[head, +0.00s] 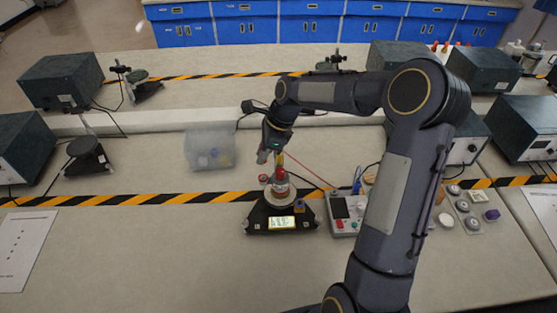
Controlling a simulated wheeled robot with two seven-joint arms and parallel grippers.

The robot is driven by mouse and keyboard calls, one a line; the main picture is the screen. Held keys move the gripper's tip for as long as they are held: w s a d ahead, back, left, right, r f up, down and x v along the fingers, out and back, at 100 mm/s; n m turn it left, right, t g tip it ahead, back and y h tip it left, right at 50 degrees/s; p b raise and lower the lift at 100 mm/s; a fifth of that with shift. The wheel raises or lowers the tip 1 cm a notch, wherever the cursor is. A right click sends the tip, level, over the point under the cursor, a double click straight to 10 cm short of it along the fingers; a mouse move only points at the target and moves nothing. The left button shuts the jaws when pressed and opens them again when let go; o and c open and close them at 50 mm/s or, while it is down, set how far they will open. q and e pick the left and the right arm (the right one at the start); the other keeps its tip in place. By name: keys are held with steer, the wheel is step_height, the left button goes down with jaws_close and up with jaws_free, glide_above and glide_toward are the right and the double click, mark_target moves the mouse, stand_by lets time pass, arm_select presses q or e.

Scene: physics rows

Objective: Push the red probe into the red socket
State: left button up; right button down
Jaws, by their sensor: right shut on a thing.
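My right gripper (271,152) reaches in from the right and points down above a small black scale (254,222). It is shut on what looks like the red probe; a thin red lead (308,172) runs from beside the jaws toward a grey meter (346,211). The fingers and arm hide most of the probe. A red and white item (280,184) stands on the scale's round pan, just below the gripper; I cannot tell whether they touch. The meter has a dark screen and a red patch (339,224) low on its face; I cannot make out the red socket. My left gripper is out of view.
A clear bin (209,149) stands left of the gripper. Dark grey instrument boxes (62,80) stand at both sides and the back. Several round grey items and a purple block (491,215) lie at the right. A paper sheet (23,249) lies at the left.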

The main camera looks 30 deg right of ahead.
steer(key=shift+w+a, duration=0.15)
steer(key=shift+f, duration=0.55)
steer(key=shift+f+b, duration=1.1)
steer(key=shift+f, duration=0.3)
steer(key=shift+f+b, duration=1.1)
steer(key=shift+f, duration=0.55)
stand_by(0.6)
steer(key=c, duration=1)
jaws_free()
steer(key=shift+r, duration=0.1)
